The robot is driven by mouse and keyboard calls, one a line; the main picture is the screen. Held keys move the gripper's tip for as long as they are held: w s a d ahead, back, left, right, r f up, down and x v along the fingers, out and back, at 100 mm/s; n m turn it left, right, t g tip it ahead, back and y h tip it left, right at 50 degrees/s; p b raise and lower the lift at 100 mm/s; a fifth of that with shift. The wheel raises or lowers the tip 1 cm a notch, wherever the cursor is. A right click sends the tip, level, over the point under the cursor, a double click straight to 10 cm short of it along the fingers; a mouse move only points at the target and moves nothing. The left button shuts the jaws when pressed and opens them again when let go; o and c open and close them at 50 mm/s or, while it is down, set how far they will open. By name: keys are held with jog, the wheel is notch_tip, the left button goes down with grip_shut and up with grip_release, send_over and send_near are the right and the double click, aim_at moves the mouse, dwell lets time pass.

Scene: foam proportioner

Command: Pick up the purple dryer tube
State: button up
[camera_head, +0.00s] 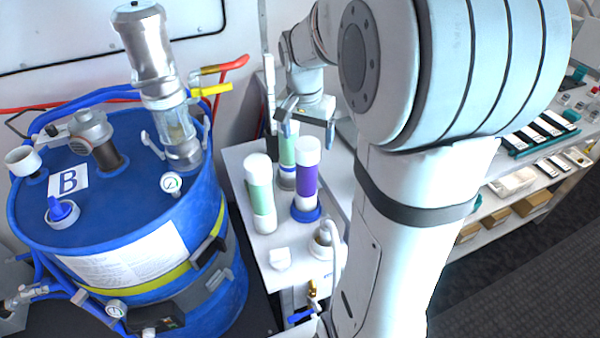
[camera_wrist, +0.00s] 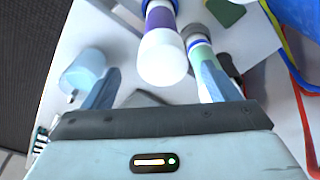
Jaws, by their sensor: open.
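The purple dryer tube (camera_head: 306,184) stands upright on a small white cabinet top in the head view, with a white cap and a blue base ring. In the wrist view the purple tube (camera_wrist: 162,22) shows with its white cap (camera_wrist: 162,56) ahead of my gripper, roughly midway between the fingers. My gripper (camera_head: 305,112) is open above and behind the tubes in the head view. In the wrist view its two fingers (camera_wrist: 158,85) are spread with nothing held between them.
A green tube (camera_head: 261,195) stands left of the purple one, and another green tube (camera_head: 287,150) stands just behind it. A blue drum (camera_head: 130,215) fills the left side. A white fitting with a hose (camera_head: 327,240) sits in front. Shelves (camera_head: 525,180) stand at right.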

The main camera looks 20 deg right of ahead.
aim_at(307, 144)
jog(key=f, duration=0.3)
jog(key=w+f+p, duration=0.1)
jog(key=f, duration=0.1)
jog(key=shift+d, duration=0.25)
jog(key=shift+c, duration=0.4)
jog(key=shift+r, duration=0.15)
jog(key=c, duration=1.6)
